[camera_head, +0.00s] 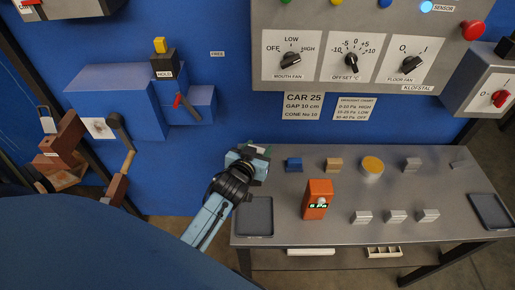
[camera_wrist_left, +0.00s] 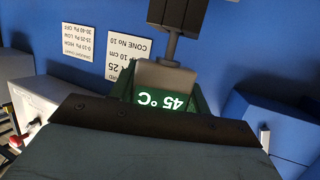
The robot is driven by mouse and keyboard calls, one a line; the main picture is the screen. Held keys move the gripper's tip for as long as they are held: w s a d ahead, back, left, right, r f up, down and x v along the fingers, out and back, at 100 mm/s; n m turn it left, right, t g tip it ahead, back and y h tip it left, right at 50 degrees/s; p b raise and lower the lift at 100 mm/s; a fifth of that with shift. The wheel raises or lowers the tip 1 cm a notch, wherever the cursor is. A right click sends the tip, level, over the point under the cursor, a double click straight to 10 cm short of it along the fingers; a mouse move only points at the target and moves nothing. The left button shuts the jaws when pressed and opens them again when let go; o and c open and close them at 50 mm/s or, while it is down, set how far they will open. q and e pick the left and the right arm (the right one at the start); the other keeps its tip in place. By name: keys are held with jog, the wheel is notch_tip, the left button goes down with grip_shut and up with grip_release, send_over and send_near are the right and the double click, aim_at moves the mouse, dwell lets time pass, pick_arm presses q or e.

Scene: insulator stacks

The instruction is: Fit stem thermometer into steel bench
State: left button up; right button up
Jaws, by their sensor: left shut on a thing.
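The stem thermometer (camera_wrist_left: 165,101) is a green body with a lit "45 °C" display, upside down in the left wrist view. My left gripper (camera_head: 248,160) is shut on it; in the head view only a small green part shows at the gripper's tip. A dark stem-like part (camera_wrist_left: 174,45) rises above the display in the wrist view; I cannot tell whether it belongs to the thermometer. The steel bench (camera_head: 280,205) has a grey top at the right of the head view. The gripper appears over its back left corner; its height above the bench is unclear. My right gripper is not in view.
An orange meter (camera_head: 317,200) reading "6 Pa" stands mid-bench. A blue block (camera_head: 294,164), a tan block (camera_head: 334,164), a yellow-topped round piece (camera_head: 371,168) and several grey blocks stand around it. Dark trays (camera_head: 254,216) (camera_head: 490,210) lie at both ends. A control panel (camera_head: 350,85) hangs behind.

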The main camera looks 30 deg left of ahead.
pick_arm(q)
jog(key=shift+f+b, duration=0.7)
jog(key=shift+f, duration=0.3)
jog(key=o, duration=1.1)
jog(key=shift+s, duration=0.1)
jog(key=v, duration=1.3)
jog(key=shift+d+r+p, duration=0.1)
jog(key=shift+p, duration=0.25)
